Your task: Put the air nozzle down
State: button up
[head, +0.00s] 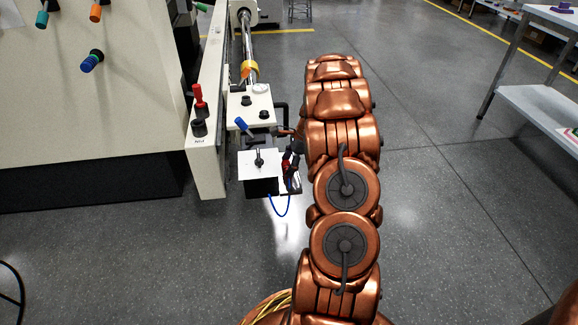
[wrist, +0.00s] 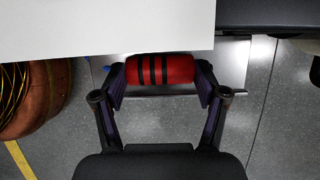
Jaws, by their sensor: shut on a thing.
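The air nozzle (wrist: 160,70) is a red cylinder with black bands, lying crosswise between my fingers in the wrist view. My gripper (wrist: 160,80) is shut on it, one finger at each end. In the head view a small red part of the nozzle (head: 286,168) shows beside my dark gripper (head: 292,160), at the right edge of a white-topped box (head: 250,170). A thin blue hose (head: 286,208) loops below them. My arm hides part of the gripper. I cannot tell whether the nozzle touches anything below.
A white surface (wrist: 100,25) fills the upper left of the wrist view, close to the nozzle. A grey plate (wrist: 235,80) shows beneath. In the head view a machine with a red-handled lever (head: 199,95) stands left, and a white shelf table (head: 540,100) right. The floor between is clear.

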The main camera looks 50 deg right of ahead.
jog(key=o, duration=1.1)
jog(key=shift+f, duration=0.1)
jog(key=shift+o, duration=0.2)
jog(key=p+v, duration=0.5)
jog(key=v, duration=0.7)
jog(key=shift+r, duration=0.2)
